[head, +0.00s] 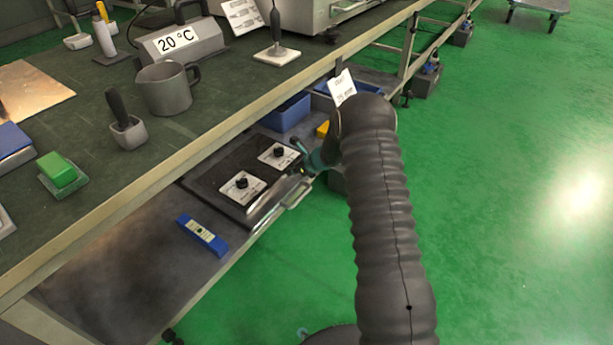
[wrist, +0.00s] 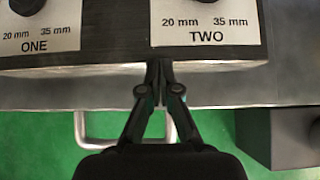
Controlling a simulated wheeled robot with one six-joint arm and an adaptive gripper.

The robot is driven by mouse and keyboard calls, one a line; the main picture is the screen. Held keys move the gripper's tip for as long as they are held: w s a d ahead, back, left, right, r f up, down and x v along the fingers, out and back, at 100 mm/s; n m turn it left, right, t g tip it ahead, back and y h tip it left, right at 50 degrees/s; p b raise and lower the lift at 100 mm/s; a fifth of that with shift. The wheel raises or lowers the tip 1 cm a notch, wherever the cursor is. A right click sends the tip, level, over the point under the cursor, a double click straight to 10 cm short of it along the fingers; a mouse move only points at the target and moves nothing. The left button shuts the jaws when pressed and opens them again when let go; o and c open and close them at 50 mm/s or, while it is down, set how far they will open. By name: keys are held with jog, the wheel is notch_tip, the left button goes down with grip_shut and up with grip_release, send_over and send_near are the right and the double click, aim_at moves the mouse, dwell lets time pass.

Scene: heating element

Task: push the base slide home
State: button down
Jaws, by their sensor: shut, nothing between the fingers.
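The base slide is a dark slab (head: 222,165) on the lower shelf, with two white knob plates on top. In the wrist view its front edge (wrist: 60,68) runs across the frame. Plate ONE (wrist: 40,28) is at the left and plate TWO (wrist: 208,28) at the right, both marked 20 mm and 35 mm. In the head view my gripper (head: 300,150) is partly hidden by my arm.
A pale loop handle (head: 296,194) stands out at the shelf front. A blue level (head: 202,235) lies on the lower shelf, and a blue bin (head: 288,111) stands behind the slab. The worktop (head: 105,180) overhangs the shelf. Green floor (head: 520,200) at right is clear.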

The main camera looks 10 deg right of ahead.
jog(key=shift+w+a, duration=0.25)
jog(key=shift+a, duration=0.15)
jog(key=shift+w, duration=0.15)
jog(key=shift+s+d+f, duration=0.1)
jog(key=shift+s+d, duration=0.15)
jog(key=shift+s+d+b, duration=0.75)
jog(key=shift+s+d, duration=0.25)
jog(key=p+v, duration=0.1)
jog(key=v, duration=0.9)
jog(key=shift+s+d+p, duration=0.2)
jog(key=shift+d+p, duration=0.1)
